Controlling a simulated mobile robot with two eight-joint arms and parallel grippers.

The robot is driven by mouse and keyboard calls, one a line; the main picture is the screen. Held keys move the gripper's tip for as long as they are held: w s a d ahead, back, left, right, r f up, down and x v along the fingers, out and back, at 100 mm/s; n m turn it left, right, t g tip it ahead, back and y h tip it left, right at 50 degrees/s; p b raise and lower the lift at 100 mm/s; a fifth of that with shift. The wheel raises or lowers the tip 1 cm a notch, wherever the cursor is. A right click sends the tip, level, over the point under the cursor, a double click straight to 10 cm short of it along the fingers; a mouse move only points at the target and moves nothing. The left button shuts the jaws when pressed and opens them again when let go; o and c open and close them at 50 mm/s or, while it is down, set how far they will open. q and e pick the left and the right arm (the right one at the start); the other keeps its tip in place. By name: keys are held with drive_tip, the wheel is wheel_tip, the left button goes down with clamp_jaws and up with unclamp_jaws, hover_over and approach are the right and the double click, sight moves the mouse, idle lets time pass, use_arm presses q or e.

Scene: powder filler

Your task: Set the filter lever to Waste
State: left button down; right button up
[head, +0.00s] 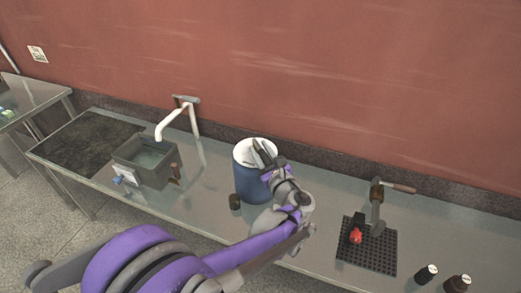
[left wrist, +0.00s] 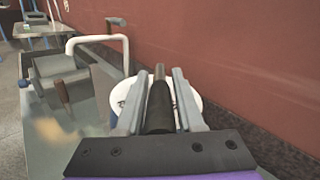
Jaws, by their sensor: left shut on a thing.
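My left gripper (head: 264,153) is over the blue container with a white top (head: 250,192), covering part of it. In the left wrist view its two grey fingers are shut on a dark, tapered rod-like piece (left wrist: 159,108), with the white top (left wrist: 117,98) behind. I cannot tell whether this piece is free or fixed to something. No filter lever is clearly marked, and no Waste label can be read. A wooden-handled fitting (head: 377,203) stands at the right, and a brown handle (head: 175,173) is on the grey basin (head: 141,154) at the left. My right gripper is not in view.
A white bent pipe (head: 177,117) rises behind the basin. A black perforated mat (head: 366,258) with a red item (head: 355,235) lies at the right, near dark bottles (head: 426,273). A small dark jar (head: 236,201) stands beside the blue container. The red wall closes the back.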

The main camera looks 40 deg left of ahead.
use_arm(q)
drive_tip(key=c, duration=0.5)
unclamp_jaws()
drive_tip(key=p+v, duration=0.1)
drive_tip(key=v, duration=0.9)
drive_tip(key=shift+s+d, duration=0.2)
drive_tip(key=shift+d, duration=0.15)
drive_tip(key=shift+f, duration=0.1)
